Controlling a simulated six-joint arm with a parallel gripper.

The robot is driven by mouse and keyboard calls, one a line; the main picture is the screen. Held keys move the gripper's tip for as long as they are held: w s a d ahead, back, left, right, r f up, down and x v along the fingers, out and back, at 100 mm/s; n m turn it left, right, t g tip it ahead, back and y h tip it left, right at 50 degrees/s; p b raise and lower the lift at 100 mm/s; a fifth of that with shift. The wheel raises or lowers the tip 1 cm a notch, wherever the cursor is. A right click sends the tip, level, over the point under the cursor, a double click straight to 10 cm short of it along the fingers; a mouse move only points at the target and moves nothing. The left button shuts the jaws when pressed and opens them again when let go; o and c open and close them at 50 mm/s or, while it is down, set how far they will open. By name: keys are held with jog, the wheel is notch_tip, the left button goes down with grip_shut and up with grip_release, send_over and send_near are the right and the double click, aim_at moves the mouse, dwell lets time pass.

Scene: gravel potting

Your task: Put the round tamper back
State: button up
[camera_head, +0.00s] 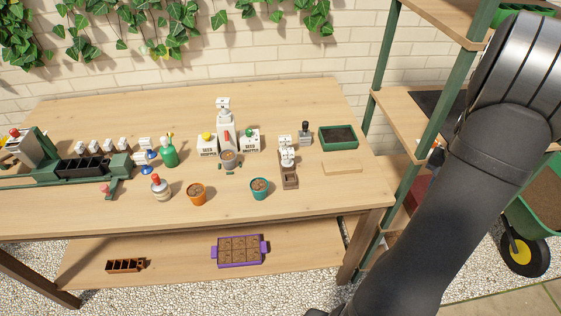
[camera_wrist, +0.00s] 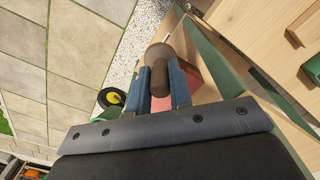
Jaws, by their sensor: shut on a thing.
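In the wrist view the round tamper (camera_wrist: 157,56), brown with a rounded body and a darker handle, sits between the two blue fingers of my gripper (camera_wrist: 161,84). The fingers are shut on it, and it is held in the air. In the head view, my dark arm covers the right side; my gripper and the tamper are not visible there. A small brown wooden holder (camera_head: 290,182) with a white-labelled post stands on the right part of the table; I cannot tell whether it belongs to the tamper.
On the table (camera_head: 100,210) stand an orange pot (camera_head: 197,196), a teal pot (camera_head: 259,190), a green soil tray (camera_head: 338,146), a flat wooden board (camera_head: 341,167) and a dark-handled tool (camera_head: 305,134). A green-posted shelf (camera_head: 378,170) stands right of the table. The table's front right is clear.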

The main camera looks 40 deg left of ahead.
notch_tip(320, 180, up, 12)
jog(key=f, duration=0.1)
jog(key=s+a+r+n, duration=0.15)
jog(key=a+r, duration=0.25)
jog(key=r, duration=0.5)
jog(key=s+a+r+n, duration=0.1)
jog(key=s+a+r, duration=0.25)
jog(key=r, duration=0.45)
jog(key=s+a+f+n, duration=0.1)
jog(key=a+f+n, duration=0.25)
jog(key=a, duration=0.75)
jog(key=s+a+f+n, duration=0.15)
jog(key=a+f, duration=0.35)
jog(key=a, duration=0.5)
jog(key=s+a+f+n, duration=0.1)
jog(key=a+f+n, duration=0.3)
jog(key=a, duration=0.7)
jog(key=shift+s+a+f+n, duration=1.05)
jog(key=shift+s+a+f, duration=2.6)
jog(key=shift+s+a, duration=0.7)
jog(key=shift+s+a+f+n, duration=1.05)
jog(key=shift+s+a+f, duration=2.75)
jog(key=shift+a, duration=0.9)
jog(key=shift+s+a+f+n, duration=1.05)
jog(key=shift+s+a+f, duration=2.45)
jog(key=shift+s+a, duration=0.9)
jog(key=shift+w+a, duration=0.1)
